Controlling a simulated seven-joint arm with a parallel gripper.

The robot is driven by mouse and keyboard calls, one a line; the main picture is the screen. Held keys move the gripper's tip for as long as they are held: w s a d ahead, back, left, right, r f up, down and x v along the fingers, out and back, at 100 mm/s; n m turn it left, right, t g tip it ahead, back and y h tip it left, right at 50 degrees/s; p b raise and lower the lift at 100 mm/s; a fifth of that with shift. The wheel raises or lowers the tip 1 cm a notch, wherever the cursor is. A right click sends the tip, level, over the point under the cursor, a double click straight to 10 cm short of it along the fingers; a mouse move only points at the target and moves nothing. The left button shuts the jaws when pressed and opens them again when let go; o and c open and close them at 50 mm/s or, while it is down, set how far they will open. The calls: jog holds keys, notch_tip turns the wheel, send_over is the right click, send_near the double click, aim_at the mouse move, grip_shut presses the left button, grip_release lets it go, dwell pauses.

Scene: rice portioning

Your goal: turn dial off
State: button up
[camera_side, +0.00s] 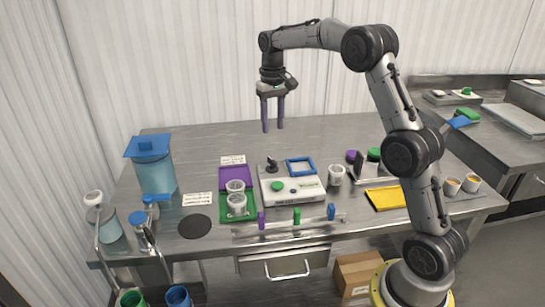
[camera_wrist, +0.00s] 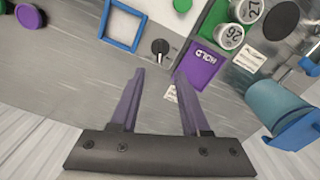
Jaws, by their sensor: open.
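The dial is a small black knob (camera_side: 272,165) with a pointer, at the back left corner of a white panel box (camera_side: 306,197). It shows in the wrist view as a black knob (camera_wrist: 160,46) on the box's edge, just beyond the fingertips. My gripper (camera_side: 272,128) hangs fingers-down above the table, behind and well above the knob. Its two purple fingers (camera_wrist: 159,74) are apart with nothing between them. I cannot read the dial's setting.
Left of the box are a purple pad (camera_side: 232,174) marked HOLD in the wrist view and a green tray (camera_side: 225,212) with white cups. A blue-lidded container (camera_side: 155,175) stands at left. A rack with coloured clips (camera_side: 297,217) lies in front. The table behind is clear.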

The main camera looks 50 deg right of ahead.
aim_at(273, 160)
notch_tip(273, 160, down, 12)
jog(key=shift+r, duration=0.15)
dwell(0.3)
grip_shut()
